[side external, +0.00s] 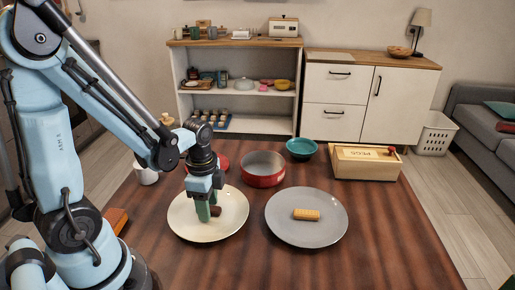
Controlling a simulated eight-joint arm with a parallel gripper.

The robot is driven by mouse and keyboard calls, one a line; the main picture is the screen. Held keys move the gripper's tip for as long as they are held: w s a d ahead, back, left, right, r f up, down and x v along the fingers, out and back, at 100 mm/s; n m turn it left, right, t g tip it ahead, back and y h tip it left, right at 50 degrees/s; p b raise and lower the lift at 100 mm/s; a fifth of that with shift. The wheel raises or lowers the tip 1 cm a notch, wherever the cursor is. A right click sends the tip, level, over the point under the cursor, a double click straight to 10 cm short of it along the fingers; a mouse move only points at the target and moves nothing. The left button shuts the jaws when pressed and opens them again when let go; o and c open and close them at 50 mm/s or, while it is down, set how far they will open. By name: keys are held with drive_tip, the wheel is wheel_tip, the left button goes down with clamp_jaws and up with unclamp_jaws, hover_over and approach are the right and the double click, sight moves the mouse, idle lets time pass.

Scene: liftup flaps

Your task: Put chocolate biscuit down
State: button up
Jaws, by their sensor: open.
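A dark brown piece that looks like the chocolate biscuit (215,211) is at the cream plate (232,225), partly hidden by my gripper. My gripper (208,214) points down over the middle of that plate, its green fingers right at the biscuit. The jaws are open, though the gap between them is hard to see from this side. I cannot tell whether a finger touches the biscuit. A golden biscuit (306,214) lies on the grey plate (306,234) to the right.
Behind the plates stand a red pot (263,174), a teal bowl (301,148) and a wooden box (366,162) marked PEGS. A white mug (146,173) and a brown block (116,219) are at the left. The table's front right is clear.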

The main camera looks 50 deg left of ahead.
drive_tip(key=shift+r, duration=0.15)
wheel_tip(320, 180, up, 12)
drive_tip(key=w+d+n+t, duration=0.3)
drive_tip(key=d+n+t, duration=0.3)
drive_tip(key=n, duration=0.4)
drive_tip(key=shift+r+t, duration=0.3)
drive_tip(key=shift+t, duration=0.3)
